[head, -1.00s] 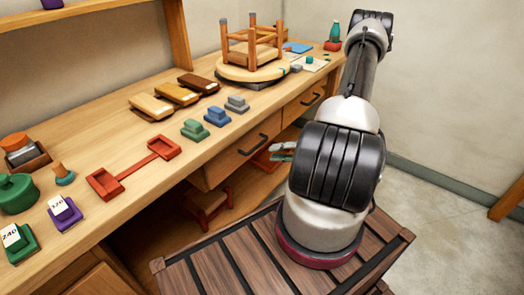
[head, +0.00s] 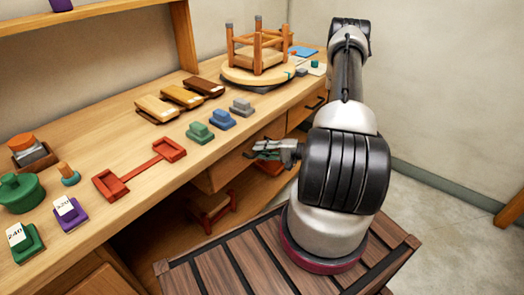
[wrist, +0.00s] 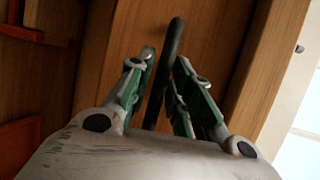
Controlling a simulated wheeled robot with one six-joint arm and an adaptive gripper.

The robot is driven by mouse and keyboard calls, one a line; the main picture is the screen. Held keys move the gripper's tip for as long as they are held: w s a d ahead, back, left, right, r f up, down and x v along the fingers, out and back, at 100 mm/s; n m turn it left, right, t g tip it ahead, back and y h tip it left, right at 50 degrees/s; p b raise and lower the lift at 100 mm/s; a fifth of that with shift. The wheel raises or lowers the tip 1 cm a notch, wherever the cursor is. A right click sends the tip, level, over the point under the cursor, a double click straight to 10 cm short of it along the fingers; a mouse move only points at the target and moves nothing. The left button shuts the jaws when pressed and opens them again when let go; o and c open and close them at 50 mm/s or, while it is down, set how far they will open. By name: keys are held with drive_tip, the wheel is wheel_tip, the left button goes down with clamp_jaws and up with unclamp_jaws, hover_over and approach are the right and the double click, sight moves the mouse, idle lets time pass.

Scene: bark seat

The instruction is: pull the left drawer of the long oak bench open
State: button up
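The long oak bench (head: 138,172) runs along the wall in the head view. In the wrist view, the dark bar handle (wrist: 174,38) runs between the two green-padded fingers of my gripper (wrist: 164,58). The fingers are apart, one on each side of the bar, with a gap visible on the left. The right finger is close to the bar; I cannot tell whether it touches.
A right drawer with a dark handle (head: 316,102) is farther along the bench. An upturned stool (head: 258,52), a red double-ended tray (head: 140,170) and several coloured blocks stand on top. A red-brown stool (head: 212,212) is beneath the left drawer.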

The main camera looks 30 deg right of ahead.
clamp_jaws()
drive_tip(key=s+d, duration=0.3)
drive_tip(key=s, duration=0.6)
drive_tip(key=s+d, duration=0.4)
drive_tip(key=s, duration=0.6)
drive_tip(key=s+d, duration=0.3)
drive_tip(key=s, duration=0.7)
drive_tip(key=shift+d, duration=0.25)
unclamp_jaws()
